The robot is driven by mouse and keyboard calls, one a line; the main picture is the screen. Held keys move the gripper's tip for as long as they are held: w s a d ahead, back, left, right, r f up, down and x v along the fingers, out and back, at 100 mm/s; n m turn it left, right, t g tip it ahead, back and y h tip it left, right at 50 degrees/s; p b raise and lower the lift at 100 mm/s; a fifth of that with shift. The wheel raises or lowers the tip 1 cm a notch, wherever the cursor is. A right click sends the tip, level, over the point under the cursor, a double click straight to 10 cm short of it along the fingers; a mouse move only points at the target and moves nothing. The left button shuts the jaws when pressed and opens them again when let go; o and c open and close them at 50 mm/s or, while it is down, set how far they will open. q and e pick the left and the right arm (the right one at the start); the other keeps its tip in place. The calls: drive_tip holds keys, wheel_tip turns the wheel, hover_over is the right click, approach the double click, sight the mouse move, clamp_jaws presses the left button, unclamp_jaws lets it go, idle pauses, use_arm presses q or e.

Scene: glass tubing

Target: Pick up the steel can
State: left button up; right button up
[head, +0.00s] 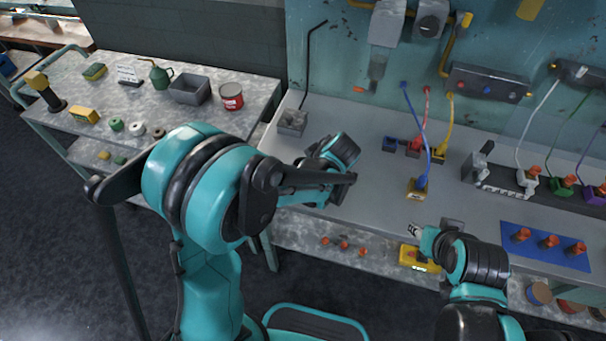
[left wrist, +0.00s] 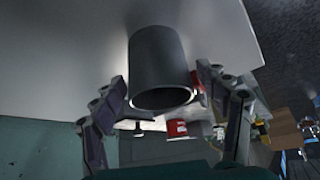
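The steel can (left wrist: 158,62) is a plain grey cylinder in the left wrist view, which appears upside down. It meets a pale grey surface, with its dark open mouth toward the bottom of the picture. My left gripper (left wrist: 160,82) is open, with one finger on each side of the can. A gap shows at the left finger; the right finger is close, and contact there is unclear. In the head view I cannot make out the can, and my left arm covers part of the bench. My right gripper (head: 416,231) is small at the bench's front edge; its fingers are unclear.
The grey bench (head: 375,205) carries coloured plugs with cables (head: 416,147) and a blue mat (head: 545,247) with orange-red pieces. A side table (head: 135,100) at left holds a red tin (head: 231,96), a grey bin (head: 190,89) and an oil can (head: 161,76).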

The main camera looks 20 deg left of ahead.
use_arm(q)
drive_tip(key=c, duration=1)
drive_tip(key=shift+r, duration=0.1)
